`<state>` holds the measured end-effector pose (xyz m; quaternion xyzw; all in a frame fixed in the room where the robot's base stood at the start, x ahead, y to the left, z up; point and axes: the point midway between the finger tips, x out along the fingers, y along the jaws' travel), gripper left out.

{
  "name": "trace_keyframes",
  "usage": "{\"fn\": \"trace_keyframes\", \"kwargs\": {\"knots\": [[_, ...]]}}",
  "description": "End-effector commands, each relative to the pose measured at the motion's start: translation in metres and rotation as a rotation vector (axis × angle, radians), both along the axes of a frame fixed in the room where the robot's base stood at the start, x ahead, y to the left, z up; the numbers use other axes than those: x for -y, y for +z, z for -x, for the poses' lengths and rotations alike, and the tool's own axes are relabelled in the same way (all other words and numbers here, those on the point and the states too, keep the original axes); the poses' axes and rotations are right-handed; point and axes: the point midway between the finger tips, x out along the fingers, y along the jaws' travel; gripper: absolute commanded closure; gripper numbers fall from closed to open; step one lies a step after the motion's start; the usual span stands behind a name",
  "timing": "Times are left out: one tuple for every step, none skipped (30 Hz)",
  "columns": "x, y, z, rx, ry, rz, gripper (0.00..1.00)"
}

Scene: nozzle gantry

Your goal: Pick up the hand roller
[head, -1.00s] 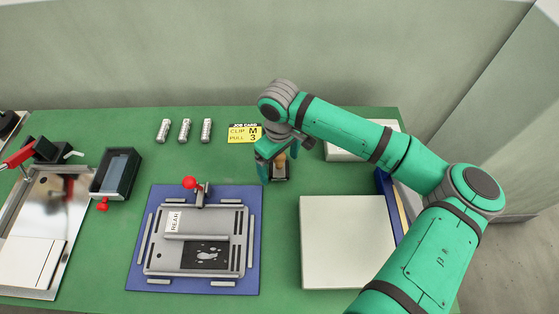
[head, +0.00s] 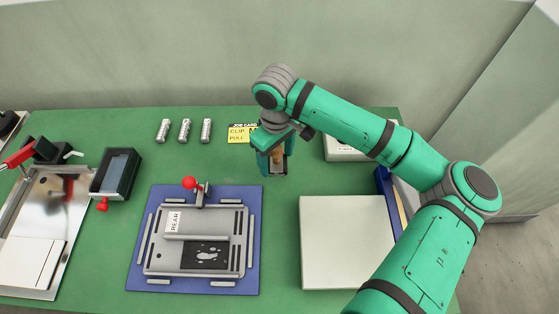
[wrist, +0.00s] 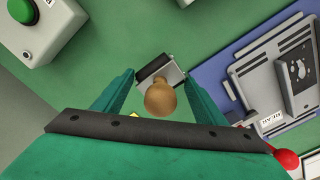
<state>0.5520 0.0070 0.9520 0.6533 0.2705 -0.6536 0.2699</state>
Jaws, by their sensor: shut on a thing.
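The hand roller (wrist: 160,96) has a round tan wooden handle, a metal frame and a dark roller. My gripper (head: 277,158) is shut on it, with green fingers on either side of the handle in the wrist view (wrist: 163,98). In the head view the roller (head: 279,167) hangs below my gripper, mostly hidden by the fingers. It appears slightly above the green table, but the gap is hard to judge.
A blue mat (head: 137,270) with a grey fixture and a red-knobbed lever lies to the left. A white slab (head: 345,240) lies to the right. The job card (head: 237,135) is partly hidden behind my gripper. A box with a green button (wrist: 37,22) shows in the wrist view.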

Motion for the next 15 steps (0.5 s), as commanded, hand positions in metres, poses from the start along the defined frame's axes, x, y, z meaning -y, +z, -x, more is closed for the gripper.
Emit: {"fn": "trace_keyframes", "kwargs": {"knots": [[-0.007, 0.011, 0.007, 0.005, 0.007, -0.002, 0.73], [-0.01, 0.017, 0.011, 0.004, 0.007, -0.001, 0.73], [-0.015, 0.025, 0.016, 0.004, 0.007, -0.003, 0.73], [-0.018, 0.031, 0.02, 0.004, 0.007, -0.001, 0.73], [-0.022, 0.038, 0.024, 0.005, 0.008, -0.002, 0.73], [-0.026, 0.046, 0.029, 0.004, 0.008, -0.001, 0.73], [-0.029, 0.052, 0.033, 0.006, 0.007, -0.001, 0.73], [-0.035, 0.053, 0.04, 0.002, 0.009, -0.001, 0.73], [-0.041, 0.057, 0.047, 0.002, 0.01, -0.002, 0.73], [-0.045, 0.06, 0.052, 0.002, 0.009, -0.002, 0.73], [-0.049, 0.063, 0.057, 0.003, 0.008, -0.001, 0.73], [-0.054, 0.066, 0.063, 0.002, 0.008, -0.001, 0.73], [-0.058, 0.069, 0.067, 0.003, 0.008, -0.001, 0.73], [-0.061, 0.071, 0.071, 0.003, 0.007, -0.001, 0.73], [-0.065, 0.074, 0.076, 0.003, 0.007, 0.0, 0.73]]}}
